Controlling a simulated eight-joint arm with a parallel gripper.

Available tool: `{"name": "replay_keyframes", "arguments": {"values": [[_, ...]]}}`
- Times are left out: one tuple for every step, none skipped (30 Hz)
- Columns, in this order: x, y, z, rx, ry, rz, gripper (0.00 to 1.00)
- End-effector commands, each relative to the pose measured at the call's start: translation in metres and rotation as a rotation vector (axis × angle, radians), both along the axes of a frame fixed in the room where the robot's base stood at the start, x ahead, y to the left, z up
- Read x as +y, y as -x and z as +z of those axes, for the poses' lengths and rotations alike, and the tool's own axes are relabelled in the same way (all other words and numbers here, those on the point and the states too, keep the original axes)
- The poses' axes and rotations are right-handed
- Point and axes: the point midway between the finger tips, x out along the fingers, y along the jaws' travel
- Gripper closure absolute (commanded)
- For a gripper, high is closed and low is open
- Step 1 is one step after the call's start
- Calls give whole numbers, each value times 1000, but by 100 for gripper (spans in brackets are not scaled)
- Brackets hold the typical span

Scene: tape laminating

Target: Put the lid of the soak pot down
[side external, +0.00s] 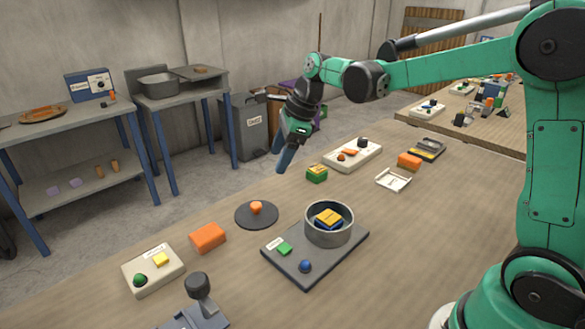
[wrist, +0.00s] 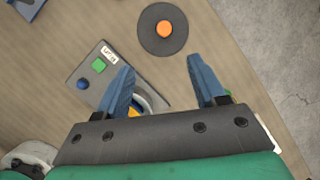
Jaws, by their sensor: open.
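The lid (side external: 257,214) is a dark grey disc with an orange knob, lying flat on the table to the left of the pot. It also shows in the wrist view (wrist: 149,42), beyond my fingertips. The soak pot (side external: 329,234) is a round grey pot, uncovered, on a dark base plate (side external: 308,281). Yellow and blue pieces (side external: 328,218) show inside it. My gripper (side external: 282,160) is in the air above and behind the lid, apart from it. In the wrist view its two blue fingers (wrist: 160,75) are spread with nothing between them. The fingers partly hide the pot there.
An orange block (side external: 207,237) and a white tray (side external: 153,270) lie left of the lid. A green-yellow block (side external: 317,174), another white tray (side external: 352,154) and a small white frame (side external: 393,180) lie behind the pot. The base plate carries green and blue buttons.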

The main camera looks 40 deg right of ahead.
Motion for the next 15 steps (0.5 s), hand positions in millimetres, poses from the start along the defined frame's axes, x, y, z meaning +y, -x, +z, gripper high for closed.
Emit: {"name": "replay_keyframes", "arguments": {"values": [[4, 12, 6, -45, 60, 116, 37], [6, 19, 10, -80, 106, 206, 37], [9, 31, 14, -128, 178, 339, 37], [11, 40, 17, -164, 235, 444, 37], [12, 49, 20, -200, 298, 556, 37], [14, 61, 21, -244, 381, 702, 37], [16, 70, 22, -275, 443, 811, 37], [17, 79, 22, -302, 509, 921, 37], [18, 90, 21, -335, 592, 1061, 37], [19, 98, 20, -357, 655, 1162, 37], [19, 105, 18, -374, 713, 1260, 37], [20, 113, 15, -394, 787, 1381, 37], [20, 119, 13, -405, 840, 1462, 37], [20, 124, 11, -413, 887, 1537, 37], [21, 129, 8, -422, 943, 1624, 37]]}}
